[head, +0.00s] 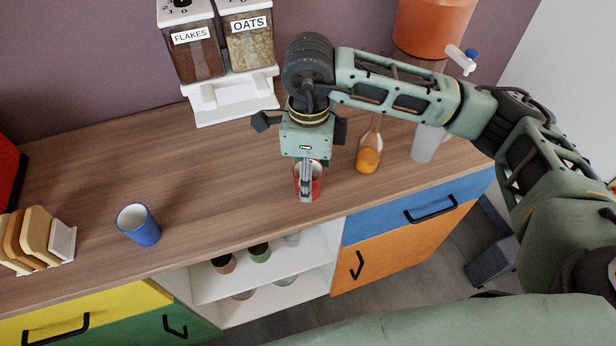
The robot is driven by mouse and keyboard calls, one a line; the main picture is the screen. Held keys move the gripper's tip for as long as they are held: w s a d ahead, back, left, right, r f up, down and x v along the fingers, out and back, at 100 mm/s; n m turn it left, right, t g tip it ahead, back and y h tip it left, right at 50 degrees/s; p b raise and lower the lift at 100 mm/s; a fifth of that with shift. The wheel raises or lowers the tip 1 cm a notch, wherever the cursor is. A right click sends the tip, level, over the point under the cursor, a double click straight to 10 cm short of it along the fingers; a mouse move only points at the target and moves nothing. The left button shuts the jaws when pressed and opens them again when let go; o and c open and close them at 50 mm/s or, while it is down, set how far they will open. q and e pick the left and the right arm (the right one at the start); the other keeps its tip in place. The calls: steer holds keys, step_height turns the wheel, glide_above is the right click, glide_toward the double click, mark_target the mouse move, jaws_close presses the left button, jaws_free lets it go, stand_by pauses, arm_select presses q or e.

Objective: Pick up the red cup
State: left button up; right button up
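The red cup (318,182) stands on the wooden counter near its front edge, right of the picture's middle. My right gripper (306,186) points down at it from above, its arm coming in from the right. A grey finger lies across the front of the cup and hides its middle. The fingers line up in this view, so I cannot tell whether they are apart or closed on the cup's wall. My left gripper is not in view.
A blue cup (138,225) and a toast rack (36,240) stand on the left of the counter. Cereal dispensers (222,45) are at the back. A bottle with orange liquid (369,150) and a pale pitcher (427,142) stand close right. The counter between the two cups is clear.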

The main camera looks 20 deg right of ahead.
step_height(320, 180, down, 2)
steer(key=shift+w+f, duration=0.1)
steer(key=shift+f, duration=0.45)
steer(key=shift+c, duration=1.3)
steer(key=c, duration=0.7)
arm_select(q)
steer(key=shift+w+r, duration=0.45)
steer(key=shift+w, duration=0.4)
arm_select(e)
steer(key=c, duration=0.4)
